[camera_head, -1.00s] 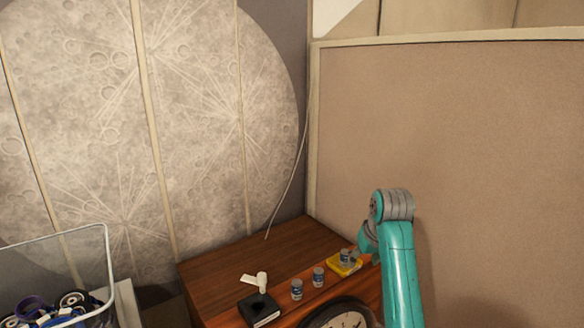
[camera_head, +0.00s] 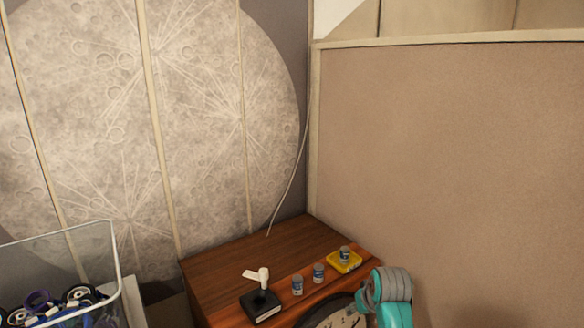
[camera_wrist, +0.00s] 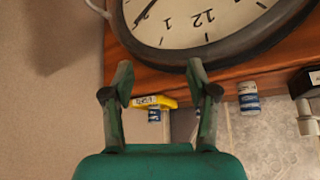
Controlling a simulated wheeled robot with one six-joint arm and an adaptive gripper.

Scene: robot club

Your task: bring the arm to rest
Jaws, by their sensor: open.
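My teal arm (camera_head: 393,300) shows at the lower right of the head view, low beside the cabinet; its gripper end is not visible there. In the wrist view my gripper (camera_wrist: 160,76) is open, with both fingers apart and nothing held between them. A yellow tray (camera_head: 338,265) sits on the cabinet's right side with a small blue-labelled can (camera_head: 344,254) standing on it. The tray also shows beyond the fingers in the wrist view (camera_wrist: 158,101), apart from them.
The wooden cabinet (camera_head: 232,262) carries two more cans (camera_head: 297,285) (camera_head: 319,273) and a black box (camera_head: 262,308) with a white-handled piece. A round clock (camera_head: 326,316) is at its front. A beige partition (camera_head: 450,150) stands at right, a wire basket (camera_head: 118,262) at left.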

